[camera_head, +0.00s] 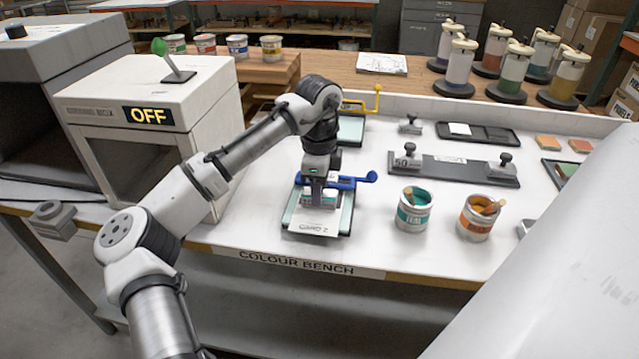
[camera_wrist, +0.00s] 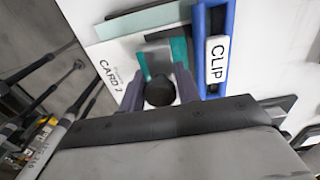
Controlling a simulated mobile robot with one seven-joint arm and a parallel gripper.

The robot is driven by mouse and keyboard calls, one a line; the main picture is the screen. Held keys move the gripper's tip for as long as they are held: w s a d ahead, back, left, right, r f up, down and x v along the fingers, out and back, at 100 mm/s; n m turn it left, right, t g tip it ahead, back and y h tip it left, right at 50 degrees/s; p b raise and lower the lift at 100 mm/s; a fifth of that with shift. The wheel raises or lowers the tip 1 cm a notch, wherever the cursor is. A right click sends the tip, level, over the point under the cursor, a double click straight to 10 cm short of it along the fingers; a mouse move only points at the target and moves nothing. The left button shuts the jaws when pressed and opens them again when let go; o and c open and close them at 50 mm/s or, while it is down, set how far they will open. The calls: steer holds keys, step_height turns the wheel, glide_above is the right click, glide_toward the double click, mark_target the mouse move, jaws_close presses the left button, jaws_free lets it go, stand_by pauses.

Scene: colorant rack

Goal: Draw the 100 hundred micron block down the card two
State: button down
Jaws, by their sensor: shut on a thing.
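Card 2 (camera_head: 312,228) is a white card on a pale green glass plate at the front of the bench, with its label toward the front edge. A blue clip bar (camera_head: 345,181) lies across its far end; the wrist view shows it lettered CLIP (camera_wrist: 216,55). My gripper (camera_head: 318,186) is over the card, just by the clip. It is shut on the black knob (camera_wrist: 160,92) of a grey drawdown block (camera_wrist: 158,58). Teal paint (camera_wrist: 179,52) shows on the card around the block. The block's number cannot be read, and my fingers hide part of it.
A dark rack (camera_head: 450,170) holds a block marked 50 (camera_head: 405,158) and another block (camera_head: 503,165). A teal paint tin (camera_head: 413,210) and an orange one (camera_head: 478,217) stand to the right. A second plate with a yellow clip (camera_head: 362,104) lies behind my arm.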

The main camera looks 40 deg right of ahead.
steer(key=shift+s+a, duration=0.25)
steer(key=shift+a, duration=0.05)
steer(key=shift+s, duration=0.1)
steer(key=shift+s+a+p, duration=0.3)
steer(key=shift+s+a, duration=0.1)
steer(key=shift+a, duration=0.2)
steer(key=shift+s, duration=0.1)
steer(key=shift+s+a, duration=0.45)
steer(key=shift+a, duration=0.15)
steer(key=shift+s+a+p, duration=0.45)
steer(key=shift+s+a, duration=0.05)
steer(key=shift+a, duration=0.1)
steer(key=shift+s+a+p, duration=0.3)
steer(key=shift+s+a, duration=0.25)
steer(key=shift+a, duration=0.1)
